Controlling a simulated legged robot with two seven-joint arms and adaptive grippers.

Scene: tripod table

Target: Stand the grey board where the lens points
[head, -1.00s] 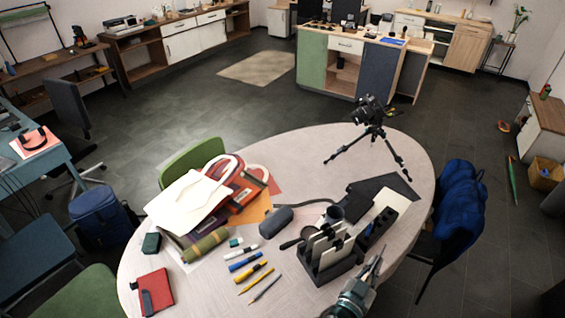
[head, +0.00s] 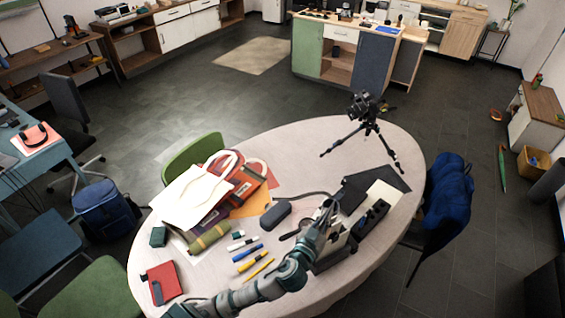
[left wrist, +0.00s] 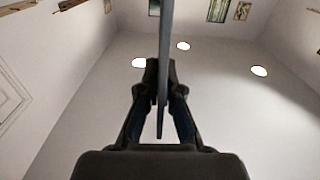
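My left gripper (head: 328,214) is over the table, at the back of the dark rack (head: 330,262) of upright boards, and partly covers it. In the left wrist view, its fingers (left wrist: 162,72) close from both sides on a thin grey board (left wrist: 165,45), seen edge-on. The board runs up out of that picture. In the head view I cannot pick the board out clearly from the gripper. A black camera (head: 362,104) stands on a tripod (head: 366,132) at the table's far right; its lens direction is hard to tell. My right gripper is not in view.
The oval table (head: 300,150) is bare on its far side, left of the tripod. A dark sheet (head: 362,188) and a cream card (head: 385,194) lie before the tripod. A dark case (head: 275,214), pens and a bag (head: 200,195) lie left of the rack.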

